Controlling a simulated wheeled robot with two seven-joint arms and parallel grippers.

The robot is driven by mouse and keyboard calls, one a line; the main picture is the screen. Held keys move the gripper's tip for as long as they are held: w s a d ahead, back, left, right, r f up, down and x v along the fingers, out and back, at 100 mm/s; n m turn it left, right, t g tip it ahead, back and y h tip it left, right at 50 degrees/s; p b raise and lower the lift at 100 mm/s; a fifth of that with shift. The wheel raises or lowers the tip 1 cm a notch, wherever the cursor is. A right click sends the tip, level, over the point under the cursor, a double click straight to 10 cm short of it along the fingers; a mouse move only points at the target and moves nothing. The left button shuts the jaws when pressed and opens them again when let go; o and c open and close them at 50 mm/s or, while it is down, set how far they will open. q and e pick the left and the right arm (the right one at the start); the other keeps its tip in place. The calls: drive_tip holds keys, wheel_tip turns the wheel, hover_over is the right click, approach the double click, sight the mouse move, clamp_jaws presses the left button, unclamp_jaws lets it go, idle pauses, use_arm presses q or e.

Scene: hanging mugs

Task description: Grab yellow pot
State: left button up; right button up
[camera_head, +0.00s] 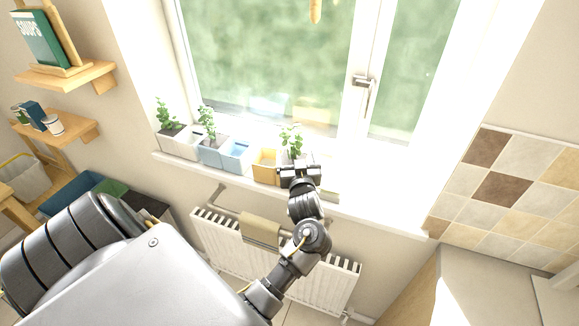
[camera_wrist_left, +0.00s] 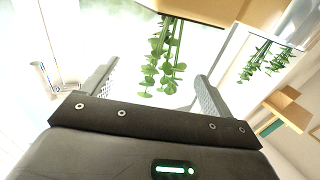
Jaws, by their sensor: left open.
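The yellow pot (camera_head: 265,168) stands on the window sill, right of the blue pots. A green plant (camera_head: 291,138) rises just right of its visible part; the gripper hides where the plant is rooted. My left gripper (camera_head: 297,159) is at the sill, close to the right side of the yellow pot. In the left wrist view the scene is upside down: the yellow pot (camera_wrist_left: 230,10) is at the top edge, and the plant's leaves (camera_wrist_left: 160,62) hang between the fingers of my open left gripper (camera_wrist_left: 154,75). I cannot tell whether the fingers touch anything. My right gripper is not in view.
Blue pots (camera_head: 222,153) and grey-white pots (camera_head: 180,140) with plants stand left along the sill. The window (camera_head: 290,70) is behind, its handle (camera_head: 365,82) to the right. A radiator (camera_head: 330,280) with a towel (camera_head: 259,229) is below. The sill's right end is clear.

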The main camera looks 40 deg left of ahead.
use_arm(q)
drive_tip(key=shift+x, duration=0.8)
drive_tip(key=shift+w+a+p, duration=0.1)
drive_tip(key=shift+a+p, duration=0.05)
drive_tip(key=shift+p, duration=0.15)
drive_tip(key=p+x, duration=0.2)
drive_tip(key=x, duration=0.2)
drive_tip(key=shift+a+p, duration=0.2)
drive_tip(key=shift+p, duration=0.1)
drive_tip(key=shift+w+a+f, duration=0.2)
drive_tip(key=shift+w+a, duration=0.05)
drive_tip(key=shift+s+d+r, duration=0.1)
drive_tip(key=shift+d, duration=0.05)
drive_tip(key=shift+c, duration=0.4)
drive_tip(key=shift+c, duration=1.1)
clamp_jaws()
